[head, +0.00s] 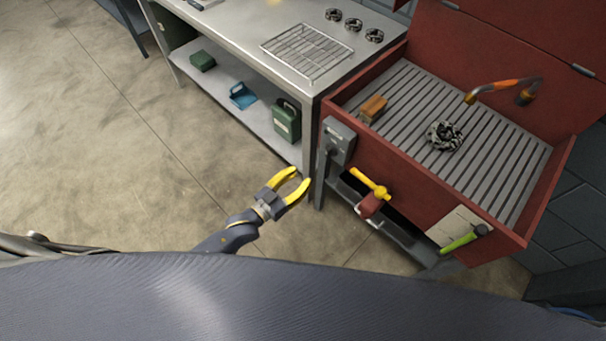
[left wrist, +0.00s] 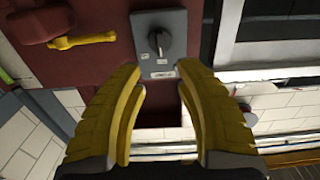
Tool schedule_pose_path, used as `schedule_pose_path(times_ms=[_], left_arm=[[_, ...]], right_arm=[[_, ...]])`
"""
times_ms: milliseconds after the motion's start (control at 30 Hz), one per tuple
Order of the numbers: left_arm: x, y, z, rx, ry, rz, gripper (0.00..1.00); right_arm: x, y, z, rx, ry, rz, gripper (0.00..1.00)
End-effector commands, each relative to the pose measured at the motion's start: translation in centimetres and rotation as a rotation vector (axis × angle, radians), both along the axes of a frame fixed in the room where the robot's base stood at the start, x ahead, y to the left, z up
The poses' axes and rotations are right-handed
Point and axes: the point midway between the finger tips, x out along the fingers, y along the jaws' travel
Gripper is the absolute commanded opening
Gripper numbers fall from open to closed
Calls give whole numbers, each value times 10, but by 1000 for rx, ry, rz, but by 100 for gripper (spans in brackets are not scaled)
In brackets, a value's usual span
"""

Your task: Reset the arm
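My left gripper (head: 297,189) is open and empty, with yellow fingers spread apart. It is held in the air over the floor, in front of the red parts washer (head: 400,165). In the left wrist view its two yellow fingers (left wrist: 163,110) stand apart with nothing between them. Beyond them is the grey switch box (left wrist: 160,45) with a dark knob, on the washer's red front. The switch box also shows in the head view (head: 338,141), just above and to the right of the gripper, apart from it. My right gripper is not in view.
The washer's slatted basin holds a round metal part (head: 444,135) and an orange-brown block (head: 373,108). A metal bench (head: 275,75) stands left. The floor (head: 110,150) is clear.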

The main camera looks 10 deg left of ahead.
Motion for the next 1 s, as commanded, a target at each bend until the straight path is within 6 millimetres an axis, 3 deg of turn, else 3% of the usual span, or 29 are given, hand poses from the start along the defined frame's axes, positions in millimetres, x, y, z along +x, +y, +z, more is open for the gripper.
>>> schedule_pose_path(times_ms=[467, 567, 767, 867, 1000], left_arm=[[0, 0, -5, 28, 6, 1, 34], [0, 11, -34, 101, 46, 14, 34], [-2, 64, -135, 300, 202, 96, 34], [-17, 94, -190, 395, 305, 140, 34], [-55, 135, -262, 505, 458, 192, 34]], right_arm=[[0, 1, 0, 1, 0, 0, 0], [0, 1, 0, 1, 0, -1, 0], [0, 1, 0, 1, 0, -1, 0], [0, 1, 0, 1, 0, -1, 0], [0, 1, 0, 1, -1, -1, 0]])
